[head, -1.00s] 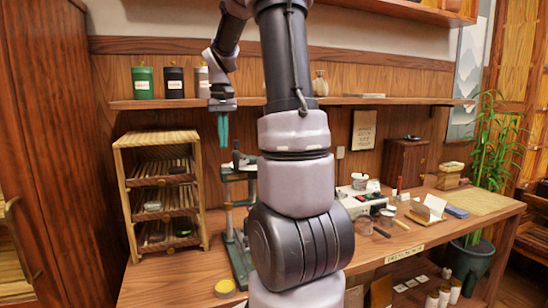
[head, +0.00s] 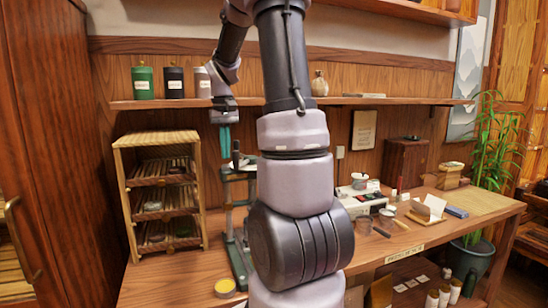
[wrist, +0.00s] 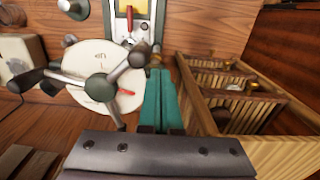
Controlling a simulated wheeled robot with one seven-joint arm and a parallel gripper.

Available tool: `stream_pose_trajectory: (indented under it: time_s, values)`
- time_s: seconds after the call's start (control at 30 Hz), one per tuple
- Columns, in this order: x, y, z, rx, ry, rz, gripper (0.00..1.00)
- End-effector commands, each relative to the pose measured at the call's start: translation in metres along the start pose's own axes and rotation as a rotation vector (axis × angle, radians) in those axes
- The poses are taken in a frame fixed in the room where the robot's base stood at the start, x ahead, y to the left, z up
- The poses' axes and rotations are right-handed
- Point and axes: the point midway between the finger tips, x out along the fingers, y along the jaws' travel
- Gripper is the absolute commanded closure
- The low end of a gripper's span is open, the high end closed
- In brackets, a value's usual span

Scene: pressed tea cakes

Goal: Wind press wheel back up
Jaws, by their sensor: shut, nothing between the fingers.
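The tea press (head: 238,258) has a green frame and stands on the bench, partly hidden behind my arm. Its wheel shows in the wrist view as a grey hub (wrist: 97,88) with spokes ending in rounded knobs, in front of a pale disc (wrist: 88,58) with a red mark. My gripper (head: 225,154) points down beside the top of the press, its teal fingers together and empty. In the wrist view the fingertips (wrist: 160,74) are just right of one spoke's knob (wrist: 139,56); I cannot tell whether they touch.
A wooden drying rack (head: 122,200) stands close on the left of the press. A wall shelf (head: 160,104) with tins runs behind my gripper. A yellow-topped round tin (head: 225,288) sits at the bench front. Scales (head: 362,203) and small tools lie to the right.

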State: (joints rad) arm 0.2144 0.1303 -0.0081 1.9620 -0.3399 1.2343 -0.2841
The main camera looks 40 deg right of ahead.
Motion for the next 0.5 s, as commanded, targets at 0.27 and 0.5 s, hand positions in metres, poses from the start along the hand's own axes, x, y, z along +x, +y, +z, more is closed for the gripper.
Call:
stream_pose_trajectory:
  time_s: [0.27,0.5]
  values:
    - [-0.0004,0.0067,0.0058,0.001,0.001,0.000,1.00]
    - [-0.0003,0.0104,0.0095,0.001,0.001,0.000,1.00]
